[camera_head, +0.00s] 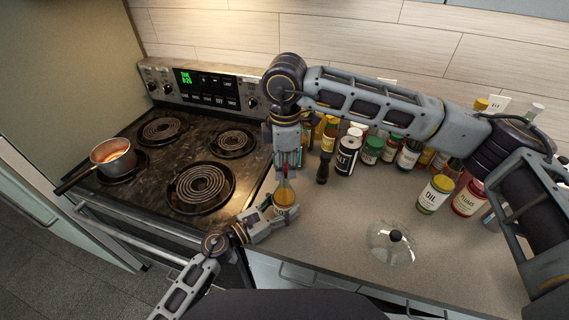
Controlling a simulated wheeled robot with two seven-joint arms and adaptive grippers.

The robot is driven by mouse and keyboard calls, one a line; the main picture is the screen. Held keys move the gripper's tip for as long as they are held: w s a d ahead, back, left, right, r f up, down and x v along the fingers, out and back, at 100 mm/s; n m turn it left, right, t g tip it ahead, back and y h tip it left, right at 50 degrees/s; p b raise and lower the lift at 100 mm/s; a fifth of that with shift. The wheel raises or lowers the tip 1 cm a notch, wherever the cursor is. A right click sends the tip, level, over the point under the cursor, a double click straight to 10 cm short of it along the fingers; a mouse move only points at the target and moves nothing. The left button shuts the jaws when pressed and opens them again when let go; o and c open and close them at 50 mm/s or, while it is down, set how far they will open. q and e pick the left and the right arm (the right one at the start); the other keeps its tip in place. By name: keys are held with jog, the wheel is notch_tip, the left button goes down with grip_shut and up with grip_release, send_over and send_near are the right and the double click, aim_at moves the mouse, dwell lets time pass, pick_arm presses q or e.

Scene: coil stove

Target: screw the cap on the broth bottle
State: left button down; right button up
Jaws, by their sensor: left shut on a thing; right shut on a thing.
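The broth bottle (285,197) stands upright on the counter just right of the stove, with amber liquid inside. My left gripper (272,207) is shut on the bottle low on its body, from the left. My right gripper (287,167) points straight down over the bottle and is shut on a small red cap (286,171). The cap is at the top of the bottle's neck; I cannot tell whether it touches the rim. The fingers partly hide the cap.
A dark pepper mill (323,168) and a black-labelled salt can (348,153) stand close behind on the right, with several jars beyond. A glass lid (391,243) lies on the front counter. A pot (112,154) sits on the coil stove (160,175). The middle counter is clear.

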jog(key=shift+m, duration=0.5)
jog(key=o, duration=0.7)
jog(key=shift+r, duration=2.25)
jog(key=shift+c, duration=0.2)
